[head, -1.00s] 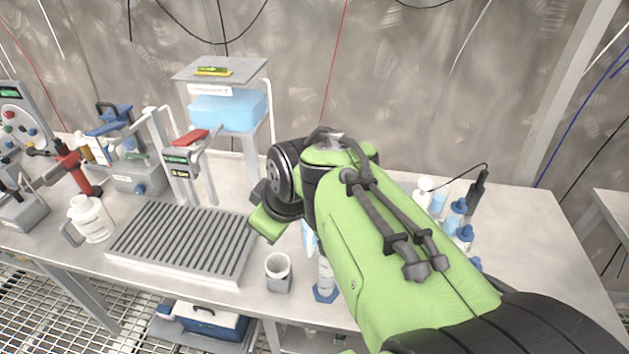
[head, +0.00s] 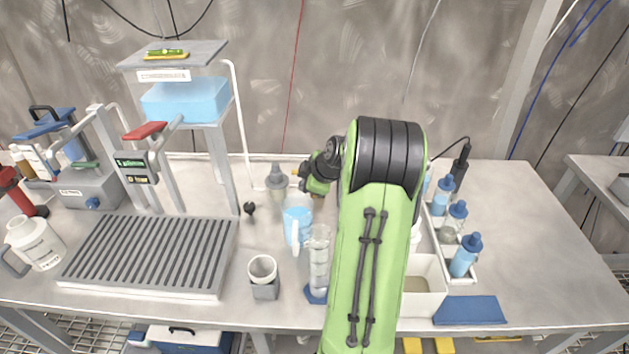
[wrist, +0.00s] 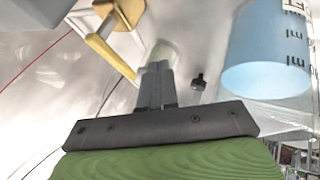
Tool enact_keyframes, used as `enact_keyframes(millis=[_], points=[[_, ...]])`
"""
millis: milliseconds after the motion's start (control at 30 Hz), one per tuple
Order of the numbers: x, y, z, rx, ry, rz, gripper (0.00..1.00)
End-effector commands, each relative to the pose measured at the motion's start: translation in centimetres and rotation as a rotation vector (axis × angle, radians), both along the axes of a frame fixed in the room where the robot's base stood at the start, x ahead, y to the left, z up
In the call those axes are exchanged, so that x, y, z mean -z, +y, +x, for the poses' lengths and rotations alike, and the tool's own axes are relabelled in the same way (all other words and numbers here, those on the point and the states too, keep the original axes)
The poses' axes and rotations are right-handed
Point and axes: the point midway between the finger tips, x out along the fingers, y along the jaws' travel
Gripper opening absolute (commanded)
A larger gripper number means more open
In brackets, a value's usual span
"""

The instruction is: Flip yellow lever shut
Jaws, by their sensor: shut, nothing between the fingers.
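A yellow lever (wrist: 110,56) shows at the upper left of the wrist view, on a tan fitting (wrist: 122,12) beside a pale pipe. In the head view only a small yellow bit (head: 296,173) shows left of my wrist, probably this lever. My gripper (wrist: 156,72) is shut and empty, its fingers together. In the wrist view the fingertips are to the right of the lever's lower end, apart from it as far as I can tell. In the head view my arm hides most of this area. A pale grey object (wrist: 166,50) shows behind the fingertips.
A blue-filled jug (head: 297,228) and a clear cylinder (head: 318,262) stand close by on the bench. A raised blue tank (head: 186,100) and ribbed tray (head: 150,255) are at the left. A bottle rack (head: 462,278) is at the right. The right bench end is clear.

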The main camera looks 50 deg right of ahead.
Motion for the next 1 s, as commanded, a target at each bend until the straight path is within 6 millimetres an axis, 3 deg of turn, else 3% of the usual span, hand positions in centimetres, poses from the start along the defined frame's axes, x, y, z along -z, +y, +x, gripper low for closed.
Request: enact_keyframes(millis=[233, 600, 1000], points=[[0.0, -2.6, 2.4, 0.001, 0.001, 0.0, 0.0], [0.0, -2.9, 2.7, 0.003, 0.001, 0.001, 0.0], [-0.1, -3.7, 3.8, 0.116, -0.003, -0.003, 0.0]])
